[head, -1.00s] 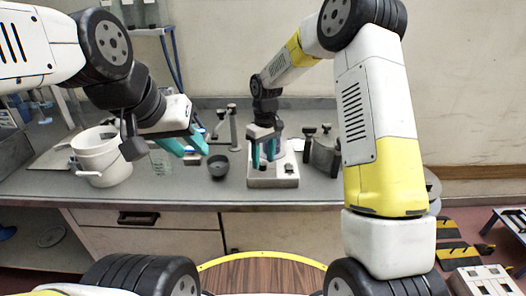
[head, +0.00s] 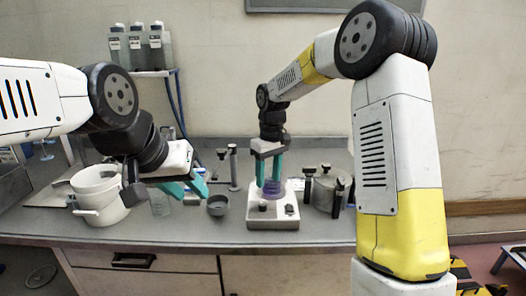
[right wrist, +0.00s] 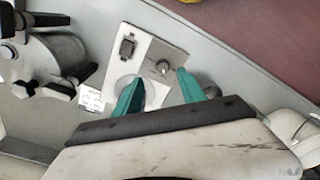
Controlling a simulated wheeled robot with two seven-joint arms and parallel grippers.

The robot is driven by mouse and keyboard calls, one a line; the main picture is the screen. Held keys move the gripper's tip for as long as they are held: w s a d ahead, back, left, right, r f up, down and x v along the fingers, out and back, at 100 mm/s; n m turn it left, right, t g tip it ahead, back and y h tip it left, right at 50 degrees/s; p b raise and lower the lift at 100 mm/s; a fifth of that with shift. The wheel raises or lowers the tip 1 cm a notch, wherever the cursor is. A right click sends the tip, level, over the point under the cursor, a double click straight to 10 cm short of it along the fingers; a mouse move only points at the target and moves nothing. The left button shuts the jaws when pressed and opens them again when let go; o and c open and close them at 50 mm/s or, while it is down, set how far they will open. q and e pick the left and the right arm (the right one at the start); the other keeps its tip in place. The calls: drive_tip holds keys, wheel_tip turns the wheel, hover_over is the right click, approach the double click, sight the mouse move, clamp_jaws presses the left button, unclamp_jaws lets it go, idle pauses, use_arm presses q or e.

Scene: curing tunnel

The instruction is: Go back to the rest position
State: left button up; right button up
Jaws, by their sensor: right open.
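My right gripper (head: 269,187) is open over a white device (head: 272,222) with a dark square part and a knob on its front. In the right wrist view the open fingers (right wrist: 160,82) lie over the device (right wrist: 158,48), and no purple item shows. My left gripper (head: 193,190) is open and seems empty, between a white pot (head: 95,190) and a small grey bowl (head: 218,206).
A grey metal vessel with dark clamps (head: 326,192) stands right of the device, close to my right arm. A clear beaker (head: 159,203) is beside the pot. Bottles stand on a wall shelf (head: 152,73). The bench front (head: 190,236) is clear.

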drive_tip(key=s+d+r+m+t+y, duration=0.1)
drive_tip(key=s+d+r+m+t, duration=0.15)
drive_tip(key=s+d+r, duration=0.4)
drive_tip(key=s+d+r+m+t, duration=0.2)
drive_tip(key=s+d+r+m, duration=0.15)
drive_tip(key=s+r, duration=0.6)
drive_tip(key=s+d+f+m+t, duration=0.1)
drive_tip(key=s+d+f, duration=0.1)
drive_tip(key=s, duration=0.8)
drive_tip(key=shift+d+f+y, duration=0.2)
drive_tip(key=shift+f+y, duration=0.1)
drive_tip(key=shift+f, duration=0.4)
